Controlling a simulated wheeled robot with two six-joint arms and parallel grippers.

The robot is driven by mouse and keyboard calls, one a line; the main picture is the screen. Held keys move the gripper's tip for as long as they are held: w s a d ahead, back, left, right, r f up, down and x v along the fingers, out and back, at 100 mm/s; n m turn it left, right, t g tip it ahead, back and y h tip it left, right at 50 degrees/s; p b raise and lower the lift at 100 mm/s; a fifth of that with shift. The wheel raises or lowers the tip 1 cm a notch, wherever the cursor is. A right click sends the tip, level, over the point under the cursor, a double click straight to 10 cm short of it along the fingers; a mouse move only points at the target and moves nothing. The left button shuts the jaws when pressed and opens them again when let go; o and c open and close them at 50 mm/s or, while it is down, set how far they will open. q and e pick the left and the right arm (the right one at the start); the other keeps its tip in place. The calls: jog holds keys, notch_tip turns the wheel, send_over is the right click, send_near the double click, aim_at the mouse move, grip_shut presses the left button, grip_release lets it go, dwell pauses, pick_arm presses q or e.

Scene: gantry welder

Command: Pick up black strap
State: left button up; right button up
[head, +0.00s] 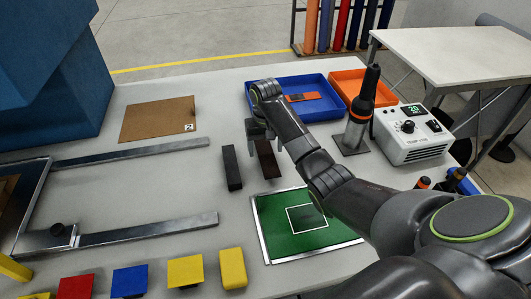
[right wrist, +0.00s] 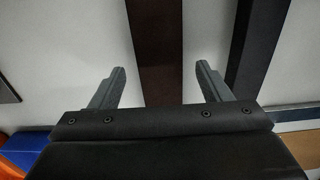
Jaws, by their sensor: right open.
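The black strap (head: 231,168) lies on the light table, left of a dark brown strap (head: 267,158). My right gripper (head: 260,132) is open and empty above the far end of the two straps. In the right wrist view, the brown strap (right wrist: 155,45) runs between the open fingers of my right gripper (right wrist: 160,75). The black strap (right wrist: 257,48) lies outside them, to the right of the right finger. My left gripper is not in view.
A green mat (head: 280,238) lies in front of the straps. A blue tray (head: 325,110) and an orange tray (head: 350,82) stand behind. A soldering iron stand (head: 350,142) and white control box (head: 410,145) are at right. Metal rails (head: 130,152) lie left; coloured blocks (head: 130,280) line the front.

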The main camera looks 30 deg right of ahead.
jog(key=c, duration=1.1)
jog(key=shift+o, duration=0.2)
